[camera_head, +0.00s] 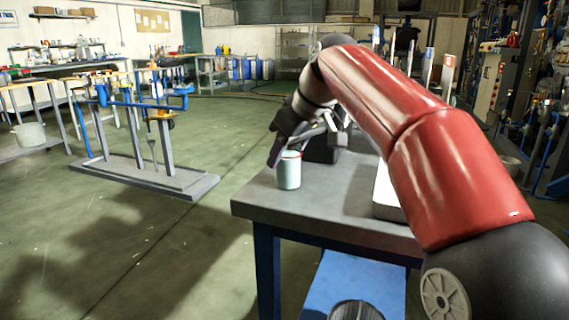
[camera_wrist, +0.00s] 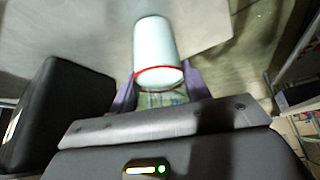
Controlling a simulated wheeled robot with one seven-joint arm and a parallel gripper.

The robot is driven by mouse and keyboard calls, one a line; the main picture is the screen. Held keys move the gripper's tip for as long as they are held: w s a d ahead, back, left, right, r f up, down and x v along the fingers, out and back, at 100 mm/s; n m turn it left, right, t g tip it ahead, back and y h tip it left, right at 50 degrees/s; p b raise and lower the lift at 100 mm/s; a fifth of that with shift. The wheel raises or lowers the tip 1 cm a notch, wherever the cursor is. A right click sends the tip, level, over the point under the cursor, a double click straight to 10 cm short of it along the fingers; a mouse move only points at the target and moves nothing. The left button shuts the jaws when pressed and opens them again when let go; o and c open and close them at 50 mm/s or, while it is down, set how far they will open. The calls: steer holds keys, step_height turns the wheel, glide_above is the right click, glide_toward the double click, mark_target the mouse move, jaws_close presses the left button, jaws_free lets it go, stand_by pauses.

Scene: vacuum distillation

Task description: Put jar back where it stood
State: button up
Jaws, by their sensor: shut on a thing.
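The jar (camera_head: 289,171) is a small pale cylinder with a red ring near its top. It is upright at the left part of the grey table (camera_head: 330,205), close to the table's edge; whether its base touches the top is hard to tell. My gripper (camera_head: 282,150) reaches it from above and behind. In the wrist view the jar (camera_wrist: 156,45) lies between the purple fingertips of my gripper (camera_wrist: 158,88), which are shut on it near the red ring. The far side of the jar is hidden.
A black box-shaped object (camera_head: 322,148) stands behind the jar, and it also shows in the wrist view (camera_wrist: 62,115). A white tray-like object (camera_head: 386,195) lies right on the table, partly behind my arm. The table top in front of the jar is clear. A blue-topped stand (camera_head: 130,105) is on the floor at left.

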steer(key=shift+r, duration=0.15)
steer(key=o, duration=0.7)
steer(key=shift+f, duration=0.2)
steer(key=o, duration=0.4)
steer(key=shift+o, duration=0.2)
steer(key=shift+r, duration=0.3)
steer(key=p+v, duration=0.3)
steer(key=v, duration=0.9)
steer(key=shift+p, duration=0.3)
steer(key=shift+s+d+f, duration=0.1)
